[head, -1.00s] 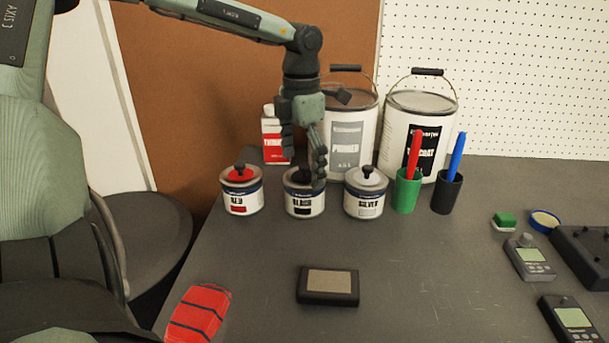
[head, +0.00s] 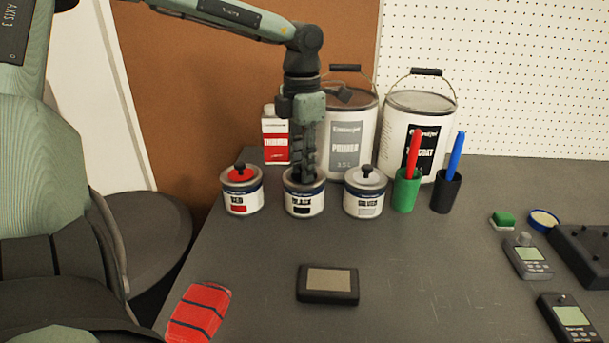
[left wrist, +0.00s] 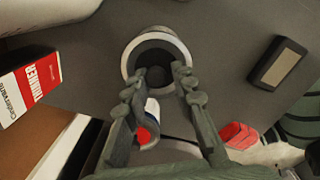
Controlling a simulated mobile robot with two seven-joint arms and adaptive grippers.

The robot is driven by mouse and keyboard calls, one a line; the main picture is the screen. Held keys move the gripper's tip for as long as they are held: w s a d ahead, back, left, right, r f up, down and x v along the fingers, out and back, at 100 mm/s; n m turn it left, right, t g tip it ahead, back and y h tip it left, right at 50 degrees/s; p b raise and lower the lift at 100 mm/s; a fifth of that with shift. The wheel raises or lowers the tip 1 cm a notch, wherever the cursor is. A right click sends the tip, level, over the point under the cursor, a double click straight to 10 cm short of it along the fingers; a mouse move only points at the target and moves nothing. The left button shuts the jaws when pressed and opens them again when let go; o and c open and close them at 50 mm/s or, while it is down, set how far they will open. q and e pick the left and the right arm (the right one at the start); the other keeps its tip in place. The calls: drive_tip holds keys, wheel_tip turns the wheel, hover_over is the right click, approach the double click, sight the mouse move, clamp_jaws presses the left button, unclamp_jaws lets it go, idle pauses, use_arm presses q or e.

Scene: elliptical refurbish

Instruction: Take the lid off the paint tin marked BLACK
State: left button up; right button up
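The paint tin marked BLACK (head: 304,206) stands upright between the RED tin (head: 241,196) and the SILVER tin (head: 365,198). In the left wrist view its dark lid with a round black knob (left wrist: 155,76) sits inside the pale rim. My left gripper (head: 307,180) points straight down over this lid. In the left wrist view its two fingers (left wrist: 158,82) are apart, one on each side of the knob, with a small gap showing. In the head view the fingers line up one behind the other and hide the knob. My right gripper is not in view.
Behind stand a thinner can (head: 276,137), a PRIMER tin (head: 350,125) and a TOPCOAT tin (head: 420,110). Green (head: 406,192) and dark (head: 447,193) pen cups stand right. A black block with a tan top (head: 328,283) lies in front; the table around it is mostly clear.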

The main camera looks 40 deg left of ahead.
use_arm(q)
drive_tip(key=shift+s+a+f, duration=0.15)
drive_tip(key=shift+a+f, duration=0.05)
drive_tip(key=shift+f, duration=0.15)
clamp_jaws()
drive_tip(key=shift+s+f, duration=0.15)
drive_tip(key=shift+r, duration=0.2)
